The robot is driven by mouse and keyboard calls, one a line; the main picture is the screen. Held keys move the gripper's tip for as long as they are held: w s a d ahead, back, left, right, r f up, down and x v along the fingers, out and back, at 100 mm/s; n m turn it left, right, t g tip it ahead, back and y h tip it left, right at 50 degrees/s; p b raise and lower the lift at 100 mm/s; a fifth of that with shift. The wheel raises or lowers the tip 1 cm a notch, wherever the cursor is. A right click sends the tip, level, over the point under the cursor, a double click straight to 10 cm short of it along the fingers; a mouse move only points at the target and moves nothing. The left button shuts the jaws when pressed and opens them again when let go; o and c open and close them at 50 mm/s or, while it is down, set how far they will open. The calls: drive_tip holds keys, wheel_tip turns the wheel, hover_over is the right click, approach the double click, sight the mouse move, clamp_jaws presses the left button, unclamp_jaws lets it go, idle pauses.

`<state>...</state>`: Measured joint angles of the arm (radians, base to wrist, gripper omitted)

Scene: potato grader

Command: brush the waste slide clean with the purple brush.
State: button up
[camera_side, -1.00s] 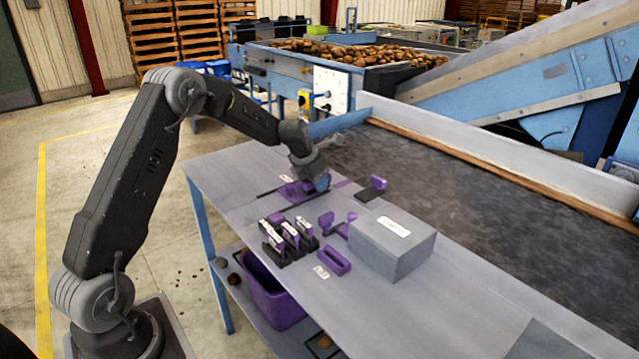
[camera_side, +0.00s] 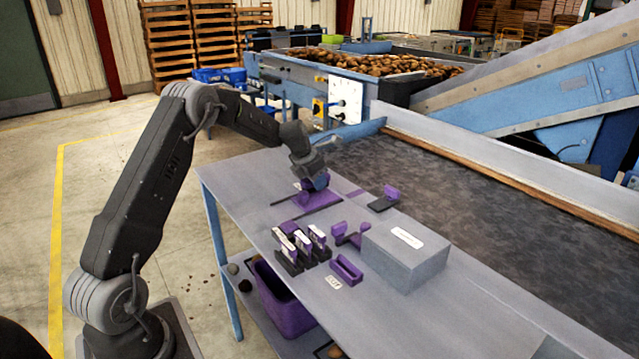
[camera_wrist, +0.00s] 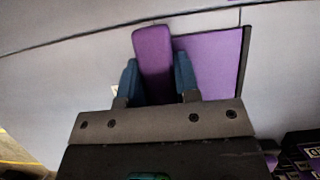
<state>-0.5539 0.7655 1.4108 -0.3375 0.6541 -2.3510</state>
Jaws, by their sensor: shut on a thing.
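My gripper (camera_side: 314,182) is low over the far left part of the grey table, its blue fingers closed on a purple block-like piece. In the wrist view this piece, which looks like the purple brush (camera_wrist: 153,60), stands up between my two fingers (camera_wrist: 156,85). Its lower end and any bristles are hidden. Beside and under it is a flat purple panel with dark edge rails, which looks like the waste slide (camera_side: 322,199); it also shows in the wrist view (camera_wrist: 212,62). I cannot tell whether the brush touches the slide. No dirt is discernible on it.
A purple-handled tool (camera_side: 390,193) on a dark pad, a grey box (camera_side: 405,262), several dark-and-purple holders (camera_side: 300,248) and a small purple tray (camera_side: 346,269) stand nearer. A dark conveyor belt (camera_side: 460,190) runs behind. A purple bin (camera_side: 285,300) is below.

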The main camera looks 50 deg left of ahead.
drive_tip(key=shift+s+a+f, duration=0.1)
drive_tip(key=shift+a+f, duration=0.05)
drive_tip(key=shift+r, duration=3.6)
